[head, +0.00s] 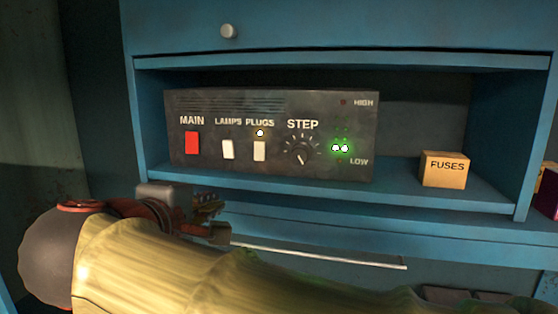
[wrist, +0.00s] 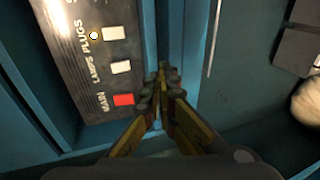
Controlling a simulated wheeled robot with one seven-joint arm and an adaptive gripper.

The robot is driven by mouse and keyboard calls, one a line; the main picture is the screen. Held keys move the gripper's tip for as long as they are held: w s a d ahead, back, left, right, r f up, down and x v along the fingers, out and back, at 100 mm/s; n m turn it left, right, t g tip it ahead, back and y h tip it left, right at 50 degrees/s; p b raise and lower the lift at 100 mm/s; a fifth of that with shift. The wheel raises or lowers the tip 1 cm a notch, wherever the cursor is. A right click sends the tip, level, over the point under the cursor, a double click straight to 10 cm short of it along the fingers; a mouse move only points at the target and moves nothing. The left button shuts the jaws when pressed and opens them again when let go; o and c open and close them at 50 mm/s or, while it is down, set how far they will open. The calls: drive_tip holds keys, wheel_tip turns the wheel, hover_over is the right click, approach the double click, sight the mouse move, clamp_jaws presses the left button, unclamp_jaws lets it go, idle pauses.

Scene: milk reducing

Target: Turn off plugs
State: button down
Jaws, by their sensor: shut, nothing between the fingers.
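The dark control box (head: 270,105) sits on a blue shelf. Its PLUGS switch (head: 260,151) is a white rocker with a lit indicator (head: 260,133) above it. The PLUGS switch also shows in the wrist view (wrist: 113,33), its indicator lit there too. To its left are the white LAMPS switch (head: 228,149) and the red MAIN switch (head: 192,143). My gripper (head: 212,205) is below and in front of the box, apart from the switches. In the wrist view my gripper (wrist: 161,72) has its fingertips together, beside the panel's lower edge, with nothing between them.
A STEP dial (head: 300,150) and green lights (head: 340,148) are on the box's right side. A FUSES box (head: 444,169) stands right on the shelf (head: 400,190). A pale rod or handle (head: 320,257) runs below the shelf. The cabinet's side walls bound the opening.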

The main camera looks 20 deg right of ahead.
sight(260, 159)
drive_tip(key=d+r+m+h, duration=0.1)
drive_tip(key=d+r+h, duration=0.1)
drive_tip(key=r, duration=0.3)
drive_tip(key=shift+s+d+r, duration=0.15)
drive_tip(key=shift+s+d, duration=0.05)
drive_tip(key=shift+d, duration=0.65)
drive_tip(key=p+x, duration=0.1)
drive_tip(key=x, duration=0.3)
drive_tip(key=p+x, duration=0.1)
drive_tip(key=x, duration=0.4)
drive_tip(key=p+x, duration=0.2)
drive_tip(key=x, duration=0.3)
drive_tip(key=shift+w+r, duration=0.1)
drive_tip(key=shift+r, duration=0.25)
drive_tip(key=shift+f, duration=0.1)
